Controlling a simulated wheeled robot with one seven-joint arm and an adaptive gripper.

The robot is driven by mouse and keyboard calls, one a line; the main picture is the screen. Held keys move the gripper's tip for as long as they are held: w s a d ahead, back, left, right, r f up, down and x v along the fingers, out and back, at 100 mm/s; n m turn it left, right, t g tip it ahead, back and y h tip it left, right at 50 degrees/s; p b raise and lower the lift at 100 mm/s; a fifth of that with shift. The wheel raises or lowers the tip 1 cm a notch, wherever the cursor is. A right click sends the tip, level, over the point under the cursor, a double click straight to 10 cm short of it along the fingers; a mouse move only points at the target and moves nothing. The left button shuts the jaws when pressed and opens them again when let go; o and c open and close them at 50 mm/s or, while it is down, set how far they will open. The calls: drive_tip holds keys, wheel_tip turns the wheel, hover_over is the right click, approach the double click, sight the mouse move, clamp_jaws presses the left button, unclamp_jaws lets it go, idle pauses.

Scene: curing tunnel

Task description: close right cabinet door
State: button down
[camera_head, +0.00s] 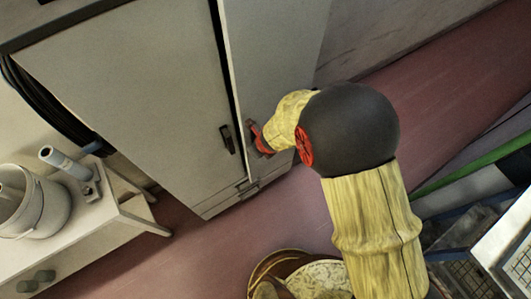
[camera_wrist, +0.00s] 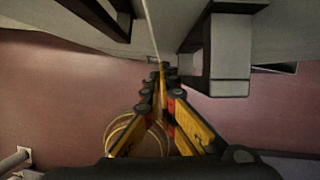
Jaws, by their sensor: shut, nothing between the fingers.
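The grey cabinet (camera_head: 130,90) stands at the upper left of the head view. Its right door (camera_head: 275,50) is slightly ajar, with a dark gap along its edge beside the left door. The right door's handle (camera_head: 252,128) is next to my gripper (camera_head: 261,142), partly hidden by it; it shows large in the wrist view (camera_wrist: 228,60). My gripper (camera_wrist: 163,70) is shut and empty, its tips close to the door's edge, left of that handle. I cannot tell whether they touch the door. The left door's handle (camera_head: 227,138) is also visible.
A white table (camera_head: 110,215) with a grey bucket (camera_head: 35,205) stands left of the cabinet. A round brown container (camera_head: 280,270) is on the floor below my arm. Racks with a green rail (camera_head: 475,165) stand at right. Red floor is open beside the cabinet.

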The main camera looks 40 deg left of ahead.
drive_tip(key=shift+a+m+p, duration=0.4)
drive_tip(key=shift+a+p, duration=0.2)
drive_tip(key=shift+a, duration=0.75)
